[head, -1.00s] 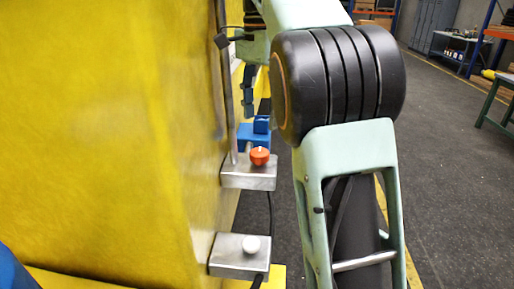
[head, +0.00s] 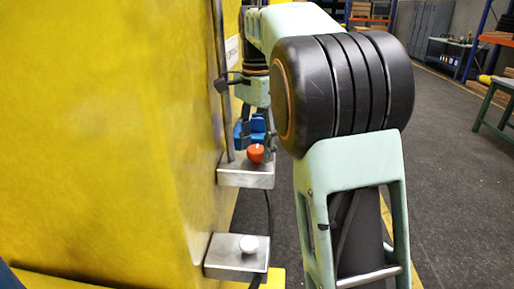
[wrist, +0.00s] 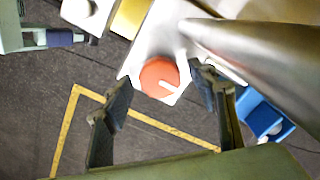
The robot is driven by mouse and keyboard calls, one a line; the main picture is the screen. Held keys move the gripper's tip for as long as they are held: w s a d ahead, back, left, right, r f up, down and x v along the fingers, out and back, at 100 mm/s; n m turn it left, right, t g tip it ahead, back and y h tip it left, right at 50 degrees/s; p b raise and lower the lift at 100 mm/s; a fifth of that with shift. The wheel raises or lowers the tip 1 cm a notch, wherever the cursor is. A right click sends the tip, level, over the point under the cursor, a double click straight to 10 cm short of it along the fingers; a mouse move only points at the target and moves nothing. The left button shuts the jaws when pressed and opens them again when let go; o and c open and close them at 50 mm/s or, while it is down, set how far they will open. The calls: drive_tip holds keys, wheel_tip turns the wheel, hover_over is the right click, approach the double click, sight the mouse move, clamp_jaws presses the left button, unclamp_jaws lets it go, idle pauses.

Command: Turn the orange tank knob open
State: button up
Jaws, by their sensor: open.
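The orange knob (head: 256,153) sits on the upper metal bracket (head: 240,174) fixed to the yellow wall. In the wrist view the knob (wrist: 159,77) is a round orange disc with a white mark pointing to the lower right. My gripper (wrist: 163,80) is open, with one dark finger on each side of the knob and gaps still visible. In the head view my gripper (head: 257,135) hangs from above, right over the knob. I cannot tell whether the fingertips reach down to the knob's height.
A thick metal pipe (wrist: 260,45) runs close to the right finger. A blue part (wrist: 262,117) lies beyond that finger. A lower bracket (head: 230,262) carries a white knob (head: 248,244). The yellow wall (head: 110,140) fills the left. Open floor (head: 450,170) lies right.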

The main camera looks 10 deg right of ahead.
drive_tip(key=c, duration=1.2)
drive_tip(key=shift+o, duration=0.2)
drive_tip(key=n+p, duration=0.3)
drive_tip(key=shift+r+n, duration=0.15)
drive_tip(key=shift+n, duration=0.15)
drive_tip(key=n+p, duration=0.3)
drive_tip(key=n, duration=0.2)
drive_tip(key=shift+p, duration=0.4)
drive_tip(key=n+p, duration=0.2)
drive_tip(key=n, duration=0.3)
drive_tip(key=shift+n+p, duration=0.8)
drive_tip(key=shift+n, duration=1.4)
drive_tip(key=shift+f, duration=0.2)
